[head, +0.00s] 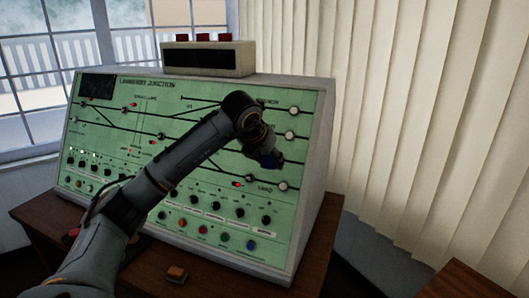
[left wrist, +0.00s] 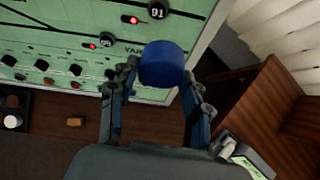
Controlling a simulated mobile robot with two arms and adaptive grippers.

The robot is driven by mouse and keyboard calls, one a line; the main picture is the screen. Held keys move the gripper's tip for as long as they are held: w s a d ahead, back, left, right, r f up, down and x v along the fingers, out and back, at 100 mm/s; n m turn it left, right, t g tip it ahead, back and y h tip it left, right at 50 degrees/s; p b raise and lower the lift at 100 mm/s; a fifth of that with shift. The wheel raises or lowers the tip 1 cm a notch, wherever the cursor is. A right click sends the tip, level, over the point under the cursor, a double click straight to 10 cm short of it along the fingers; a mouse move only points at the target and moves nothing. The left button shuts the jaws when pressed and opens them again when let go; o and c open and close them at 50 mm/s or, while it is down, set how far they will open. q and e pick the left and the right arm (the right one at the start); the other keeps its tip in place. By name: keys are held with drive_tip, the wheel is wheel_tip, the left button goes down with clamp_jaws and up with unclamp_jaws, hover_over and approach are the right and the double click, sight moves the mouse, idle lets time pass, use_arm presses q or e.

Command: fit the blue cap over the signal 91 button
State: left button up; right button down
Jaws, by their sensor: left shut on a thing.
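The blue cap (left wrist: 163,63) is held between the fingers of my left gripper (left wrist: 160,88) in the left wrist view. In the head view the gripper (head: 268,155) is in front of the right part of the green panel, with a little of the cap (head: 271,161) showing. The cap and button look apart. In the head view I cannot make out the button; my arm covers part of that area. My right gripper is not in view.
The green panel (head: 310,125) carries several knobs, lamps and round white buttons. It stands on a brown desk (head: 225,285), with a small orange-brown block (head: 177,274) in front. Pale curtains (head: 420,110) hang at right.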

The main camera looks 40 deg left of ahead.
use_arm(q)
drive_tip(key=shift+w+a+r+n+y, duration=0.15)
drive_tip(key=shift+a+n+y, duration=0.2)
drive_tip(key=shift+a, duration=0.25)
drive_tip(key=shift+w+a+f+p, duration=0.15)
drive_tip(key=shift+w+a+f, duration=0.15)
drive_tip(key=shift+w+f, duration=0.75)
drive_tip(key=shift+w+a+f+p, duration=0.25)
drive_tip(key=shift+w+f, duration=0.25)
drive_tip(key=shift+w, duration=1.15)
drive_tip(key=shift+w+a+f+p, duration=0.1)
drive_tip(key=shift+w+a+f, duration=0.2)
drive_tip(key=shift+w+f, duration=0.75)
drive_tip(key=shift+w+r, duration=0.3)
drive_tip(key=o, duration=1.4)
drive_tip(key=shift+s, duration=0.1)
drive_tip(key=shift+s+d+r+b, duration=0.1)
drive_tip(key=shift+s+d+r, duration=0.15)
drive_tip(key=shift+s+r, duration=0.65)
drive_tip(key=shift+s+d+r+b, duration=0.1)
drive_tip(key=shift+s+d+r, duration=0.2)
drive_tip(key=shift+s, duration=1.05)
drive_tip(key=shift+s+d+r+b, duration=0.1)
drive_tip(key=shift+s+d+r, duration=0.1)
drive_tip(key=shift+s+r, duration=0.75)
drive_tip(key=shift+s+f, duration=0.2)
drive_tip(key=shift+f, duration=0.05)
